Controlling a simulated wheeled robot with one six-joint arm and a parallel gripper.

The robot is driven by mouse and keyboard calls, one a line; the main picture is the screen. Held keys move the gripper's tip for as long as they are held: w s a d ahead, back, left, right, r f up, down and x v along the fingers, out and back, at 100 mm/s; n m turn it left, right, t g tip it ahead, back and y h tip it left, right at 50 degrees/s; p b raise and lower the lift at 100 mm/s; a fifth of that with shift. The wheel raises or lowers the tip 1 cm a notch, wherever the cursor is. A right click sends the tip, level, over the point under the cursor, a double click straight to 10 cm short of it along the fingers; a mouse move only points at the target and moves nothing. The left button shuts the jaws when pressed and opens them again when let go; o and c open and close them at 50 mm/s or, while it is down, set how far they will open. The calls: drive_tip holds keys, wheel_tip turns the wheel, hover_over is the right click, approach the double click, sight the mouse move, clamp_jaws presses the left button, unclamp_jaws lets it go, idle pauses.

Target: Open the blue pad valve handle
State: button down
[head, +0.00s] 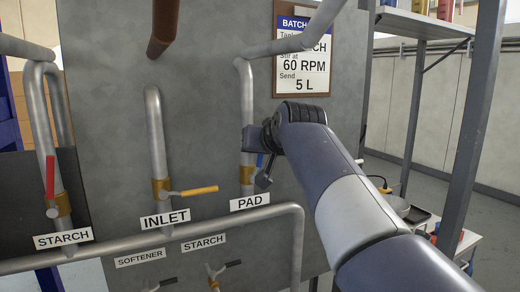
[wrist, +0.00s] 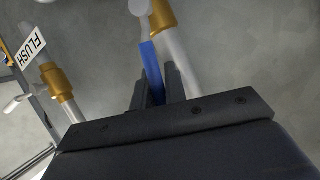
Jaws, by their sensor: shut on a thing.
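The blue pad valve handle (wrist: 152,66) shows in the wrist view, running from a silver pivot (wrist: 139,7) down between the fingers of my gripper (wrist: 155,92). The fingers are shut on it. It lies beside the pale pipe, close to parallel with it. In the head view only a small bit of blue (head: 260,160) shows, and my gripper (head: 262,167) covers most of it. The brass valve body (head: 247,175) sits on the pipe above the PAD label (head: 250,203).
Left of my arm are the INLET valve with a sideways yellow handle (head: 194,191) and a STARCH valve with an upright red handle (head: 50,176). A pipe (head: 150,240) crosses below. A grey post (head: 473,130) stands right. The wrist view shows a FLUSH label (wrist: 31,48).

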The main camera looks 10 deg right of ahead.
idle(0.3)
drive_tip(key=c, duration=1.4)
unclamp_jaws()
drive_tip(key=shift+c, duration=0.2)
drive_tip(key=b+v, duration=0.2)
drive_tip(key=v, duration=0.8)
drive_tip(key=shift+s, duration=0.4)
drive_tip(key=shift+w+r, duration=0.1)
drive_tip(key=shift+w, duration=0.05)
drive_tip(key=p+x, duration=0.2)
drive_tip(key=x, duration=0.8)
drive_tip(key=shift+w, duration=0.3)
drive_tip(key=shift+d, duration=0.15)
